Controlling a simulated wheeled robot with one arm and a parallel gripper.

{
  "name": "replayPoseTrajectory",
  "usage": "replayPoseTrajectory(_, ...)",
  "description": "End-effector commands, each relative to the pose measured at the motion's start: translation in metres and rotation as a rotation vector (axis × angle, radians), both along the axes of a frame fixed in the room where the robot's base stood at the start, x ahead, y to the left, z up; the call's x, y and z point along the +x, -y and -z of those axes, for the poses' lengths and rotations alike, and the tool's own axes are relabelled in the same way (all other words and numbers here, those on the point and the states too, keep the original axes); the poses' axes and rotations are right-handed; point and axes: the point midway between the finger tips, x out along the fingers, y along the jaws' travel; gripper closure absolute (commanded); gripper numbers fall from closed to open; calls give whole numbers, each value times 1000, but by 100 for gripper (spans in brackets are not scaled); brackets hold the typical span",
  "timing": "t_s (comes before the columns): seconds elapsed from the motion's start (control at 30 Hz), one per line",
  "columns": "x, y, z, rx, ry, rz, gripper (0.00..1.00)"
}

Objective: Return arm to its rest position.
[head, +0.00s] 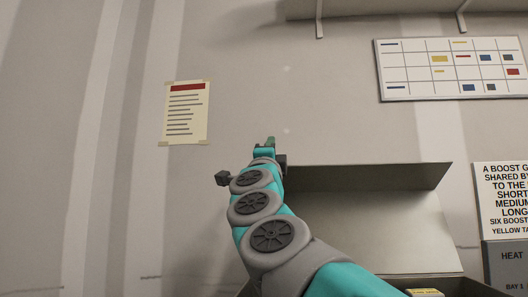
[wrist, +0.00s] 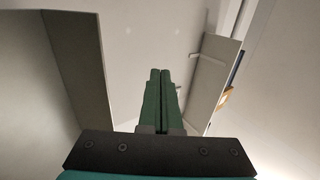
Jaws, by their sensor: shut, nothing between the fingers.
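My gripper (head: 271,141) is at the top of my raised arm, near the middle of the head view, in front of the bare wall. In the wrist view, its two green fingers (wrist: 160,72) lie side by side and are shut, with nothing held. The arm reaches up from the lower right of the head view, and its turquoise and grey links hide part of the scene behind it.
A shelf (head: 400,10) crosses the top right. A paper notice (head: 185,113), a gridded board (head: 450,68) and a text sign (head: 503,200) are on the right and left.

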Motion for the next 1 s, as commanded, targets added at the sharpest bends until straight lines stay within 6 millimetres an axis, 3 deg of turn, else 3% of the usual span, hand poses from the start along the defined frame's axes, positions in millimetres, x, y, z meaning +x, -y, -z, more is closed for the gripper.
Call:
replayPoseTrajectory(0.1, -27, -4, -15, 1, 3, -6, 100)
replayPoseTrajectory(0.4, -72, -8, -38, 1, 2, -3, 100)
replayPoseTrajectory(0.6, -83, -9, -43, 0, 2, -3, 100)
replayPoseTrajectory(1.0, -83, -9, -43, 0, 1, -2, 100)
